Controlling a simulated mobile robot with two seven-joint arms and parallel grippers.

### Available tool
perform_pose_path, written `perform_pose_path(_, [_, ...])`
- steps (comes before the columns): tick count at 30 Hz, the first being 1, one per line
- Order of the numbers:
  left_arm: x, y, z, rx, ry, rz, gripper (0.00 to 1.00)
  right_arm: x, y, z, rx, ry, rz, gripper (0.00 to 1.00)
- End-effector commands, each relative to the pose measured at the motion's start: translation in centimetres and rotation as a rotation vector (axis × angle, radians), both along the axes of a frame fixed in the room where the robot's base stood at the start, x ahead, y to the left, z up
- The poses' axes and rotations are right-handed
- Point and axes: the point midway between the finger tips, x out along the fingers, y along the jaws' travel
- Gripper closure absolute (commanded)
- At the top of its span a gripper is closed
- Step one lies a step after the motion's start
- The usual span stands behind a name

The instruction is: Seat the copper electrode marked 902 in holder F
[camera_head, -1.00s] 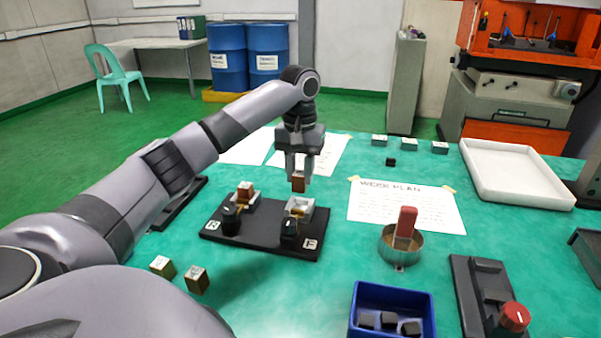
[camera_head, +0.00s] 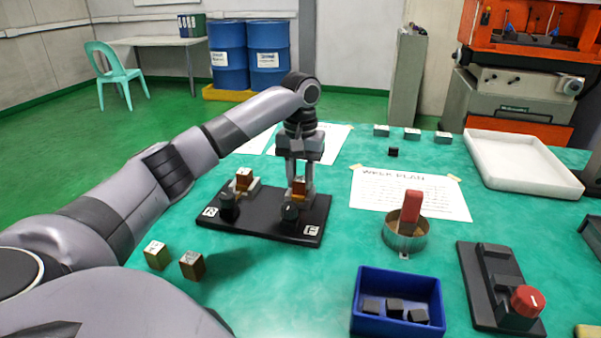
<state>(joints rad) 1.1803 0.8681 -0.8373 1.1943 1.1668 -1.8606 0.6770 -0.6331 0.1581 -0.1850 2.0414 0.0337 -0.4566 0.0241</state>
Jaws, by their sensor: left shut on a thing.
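My left gripper (camera_head: 299,180) points straight down over the holder marked F and is shut on a copper-coloured electrode (camera_head: 299,188). The electrode is upright and down at the seat of holder F (camera_head: 308,202); whether it rests fully on the seat cannot be told. Its marking is not readable from here. A black knob (camera_head: 290,212) stands in front of holder F, with the white F label (camera_head: 311,230) at the base's corner. My right gripper is out of view.
Two marked blocks (camera_head: 157,255) (camera_head: 192,265) stand in front. A blue bin (camera_head: 397,275), a round tin (camera_head: 405,240) and a white tray (camera_head: 520,165) are to the right.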

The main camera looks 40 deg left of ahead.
Motion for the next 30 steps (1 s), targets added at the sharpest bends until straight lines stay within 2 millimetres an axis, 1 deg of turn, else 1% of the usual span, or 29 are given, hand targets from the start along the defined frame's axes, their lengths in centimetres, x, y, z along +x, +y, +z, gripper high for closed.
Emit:
perform_pose_path(11, [0.04,-0.03,0.07,-0.001,-0.003,-0.001,1.00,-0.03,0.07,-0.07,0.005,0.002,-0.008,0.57])
perform_pose_path(24, [0.05,-0.04,-0.24,-0.002,-0.002,-0.001,1.00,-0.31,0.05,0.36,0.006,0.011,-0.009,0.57])
perform_pose_path(25, [0.05,-0.04,-0.28,-0.002,-0.003,-0.001,0.62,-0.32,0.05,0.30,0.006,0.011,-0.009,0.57])
perform_pose_path(26, [0.05,-0.04,-0.30,-0.002,-0.003,-0.001,0.52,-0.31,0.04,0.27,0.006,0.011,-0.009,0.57])
perform_pose_path(27, [0.05,-0.04,-0.30,-0.002,-0.003,-0.001,0.39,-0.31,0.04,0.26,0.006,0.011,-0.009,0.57])
perform_pose_path(30, [0.04,-0.03,-0.32,-0.001,-0.003,-0.001,0.39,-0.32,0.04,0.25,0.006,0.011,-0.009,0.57])
